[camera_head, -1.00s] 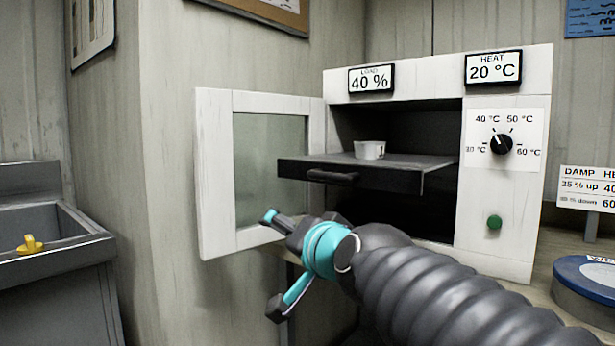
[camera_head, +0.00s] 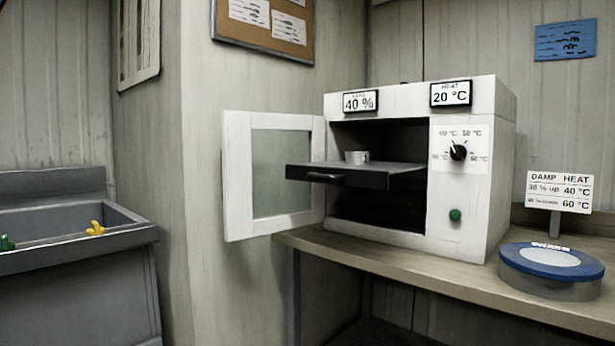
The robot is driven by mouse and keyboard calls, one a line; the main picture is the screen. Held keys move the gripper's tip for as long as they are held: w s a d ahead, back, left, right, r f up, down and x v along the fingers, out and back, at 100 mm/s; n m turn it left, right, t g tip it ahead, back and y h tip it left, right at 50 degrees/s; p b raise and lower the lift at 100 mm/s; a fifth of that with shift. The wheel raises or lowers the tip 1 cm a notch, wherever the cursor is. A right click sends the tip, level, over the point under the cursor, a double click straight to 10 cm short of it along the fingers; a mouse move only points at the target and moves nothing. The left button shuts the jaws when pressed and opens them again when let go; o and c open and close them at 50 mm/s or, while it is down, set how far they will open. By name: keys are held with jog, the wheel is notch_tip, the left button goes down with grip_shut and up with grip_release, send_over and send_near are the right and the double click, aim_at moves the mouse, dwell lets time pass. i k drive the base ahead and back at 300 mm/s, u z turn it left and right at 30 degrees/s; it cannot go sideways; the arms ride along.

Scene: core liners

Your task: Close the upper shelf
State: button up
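The upper shelf (camera_head: 338,178) is a dark drawer-like tray with a black bar handle (camera_head: 326,178) on its front. It sticks out of the white oven (camera_head: 470,207), past the oven's front opening. A small white cup (camera_head: 357,157) stands on the shelf. The oven door (camera_head: 232,180), white-framed with a glass pane, is swung open to the left. The space below the shelf is dark, and I cannot tell what is in it. My gripper is out of view.
The oven stands on a wooden bench (camera_head: 455,285). A blue-lidded round container (camera_head: 552,262) and a small sign (camera_head: 559,192) are to its right. A grey sink (camera_head: 70,235) with a yellow item (camera_head: 96,228) is at the left. A gap lies between sink and bench.

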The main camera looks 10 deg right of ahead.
aim_at(375, 175)
jog(key=u, duration=0.05)
jog(key=i, duration=1.1)
jog(key=z, duration=0.6)
jog(key=k, duration=0.5)
jog(key=u, duration=0.45)
jog(key=i, duration=0.5)
